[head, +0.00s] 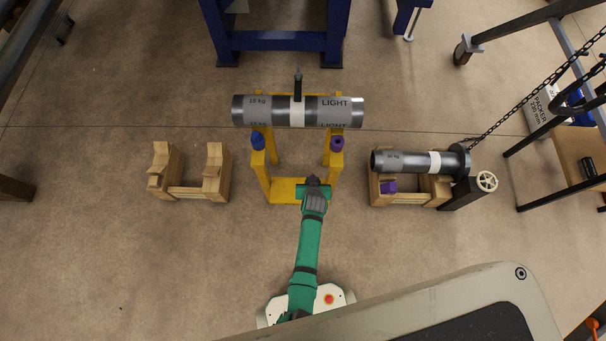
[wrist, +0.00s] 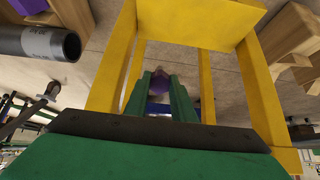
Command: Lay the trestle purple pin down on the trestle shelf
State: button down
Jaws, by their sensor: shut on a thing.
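The yellow trestle (head: 265,180) stands in the middle of the head view, with a low flat shelf (head: 284,188) between its legs. The shelf also shows at the top of the wrist view (wrist: 200,20). My gripper (head: 314,184) is at the trestle's near side, by the shelf's right part. In the wrist view its green fingers (wrist: 160,95) are shut on the purple pin (wrist: 159,78), whose end shows between them. The pin is hidden in the head view. A purple collar (head: 337,144) with a dark centre sits on the right post; a blue pin (head: 258,141) sits on the left.
A grey pipe (head: 250,112) marked LIGHT lies across the trestle top. An empty wooden stand (head: 190,192) is at left. A wooden stand (head: 415,200) at right carries another pipe (head: 402,161) and a purple block (head: 389,187).

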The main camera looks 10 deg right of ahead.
jog(key=shift+s+f, duration=0.1)
jog(key=shift+f, duration=4.7)
jog(key=shift+f, duration=0.3)
jog(key=c, duration=1.9)
grip_release()
jog(key=shift+o, duration=1.4)
jog(key=o, duration=0.6)
jog(key=shift+s, duration=0.1)
jog(key=shift+s+a+r, duration=0.25)
jog(key=shift+s+r, duration=0.25)
jog(key=shift+s, duration=0.2)
jog(key=shift+s+a+r, duration=0.2)
jog(key=shift+s+r, duration=0.3)
jog(key=shift+s, duration=0.15)
